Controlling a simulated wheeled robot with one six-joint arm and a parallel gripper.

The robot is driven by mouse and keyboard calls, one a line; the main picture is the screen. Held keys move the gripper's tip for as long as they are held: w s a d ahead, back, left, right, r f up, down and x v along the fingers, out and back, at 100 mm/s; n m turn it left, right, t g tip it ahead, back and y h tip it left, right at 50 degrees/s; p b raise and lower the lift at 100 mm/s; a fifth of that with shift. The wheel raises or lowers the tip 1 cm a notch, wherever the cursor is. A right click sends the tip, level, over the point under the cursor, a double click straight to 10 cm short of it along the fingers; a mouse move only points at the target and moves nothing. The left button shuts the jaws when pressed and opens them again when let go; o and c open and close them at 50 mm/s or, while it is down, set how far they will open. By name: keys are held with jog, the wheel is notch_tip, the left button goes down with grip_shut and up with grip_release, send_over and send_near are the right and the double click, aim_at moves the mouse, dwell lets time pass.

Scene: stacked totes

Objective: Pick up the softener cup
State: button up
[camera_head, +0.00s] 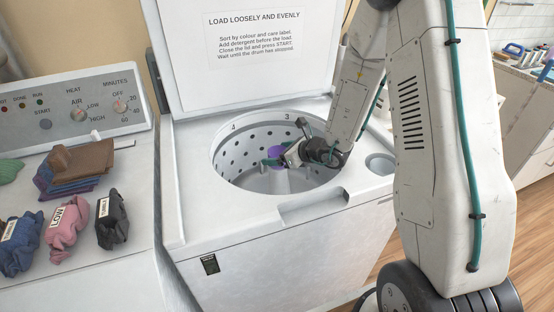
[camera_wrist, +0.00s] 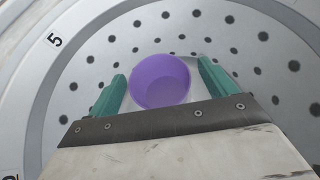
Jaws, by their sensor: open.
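The softener cup is a round purple cup, seen from above in the wrist view (camera_wrist: 160,82) between my two green fingers. In the head view, part of the cup (camera_head: 276,152) shows inside the washer drum, partly hidden by my gripper. My gripper (camera_head: 272,162) reaches down into the drum opening. In the wrist view, my gripper (camera_wrist: 162,84) is open, with one finger on each side of the cup. I cannot tell whether either finger touches it.
The perforated metal drum wall (camera_head: 232,158) surrounds the gripper and cup. The washer's raised lid (camera_head: 250,50) stands behind the opening. Left, a dryer (camera_head: 130,255) carries bundled clothes (camera_head: 68,228) and a folded stack (camera_head: 80,168). A round recess (camera_head: 380,164) lies right of the drum.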

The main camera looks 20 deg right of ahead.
jog(key=shift+x, duration=1.2)
jog(key=shift+s, duration=0.1)
jog(key=c, duration=1)
jog(key=shift+r, duration=0.1)
